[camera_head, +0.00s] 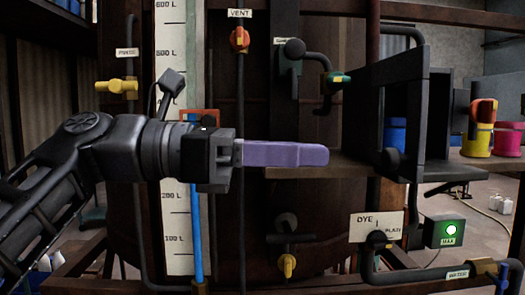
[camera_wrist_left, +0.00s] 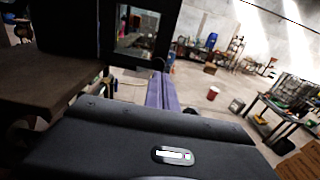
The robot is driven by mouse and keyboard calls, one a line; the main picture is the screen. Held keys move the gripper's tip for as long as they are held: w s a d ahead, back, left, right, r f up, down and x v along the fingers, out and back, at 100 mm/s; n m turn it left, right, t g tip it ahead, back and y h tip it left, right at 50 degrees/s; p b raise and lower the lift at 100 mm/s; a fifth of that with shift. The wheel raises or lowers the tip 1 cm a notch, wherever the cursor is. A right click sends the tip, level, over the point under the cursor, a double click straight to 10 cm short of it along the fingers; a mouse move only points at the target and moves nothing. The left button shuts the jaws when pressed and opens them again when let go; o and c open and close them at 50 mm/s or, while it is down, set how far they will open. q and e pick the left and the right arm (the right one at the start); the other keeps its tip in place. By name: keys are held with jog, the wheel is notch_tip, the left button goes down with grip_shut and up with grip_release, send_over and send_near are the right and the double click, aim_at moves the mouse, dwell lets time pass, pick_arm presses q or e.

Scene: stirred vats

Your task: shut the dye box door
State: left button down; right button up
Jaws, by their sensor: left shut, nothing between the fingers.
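The dye box (camera_head: 385,95) is a dark, open-sided box on a brown shelf right of the vat. A dark upright panel (camera_head: 418,115) at its right front edge looks like its door, standing open; its exact angle is hard to tell. In the left wrist view a dark frame with a window-like opening (camera_wrist_left: 108,40) stands just beyond the fingers. My left gripper (camera_head: 325,155) has purple fingers, shut and empty, pointing right, left of the box in the head view. The fingers also show in the wrist view (camera_wrist_left: 162,92). I cannot tell whether they touch anything.
The brown shelf (camera_head: 300,172) runs under the box.

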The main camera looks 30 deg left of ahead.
aim_at(386, 158)
pick_arm(q)
jog(key=p+x, duration=0.1)
jog(key=x, duration=0.6)
jog(key=shift+d, duration=0.1)
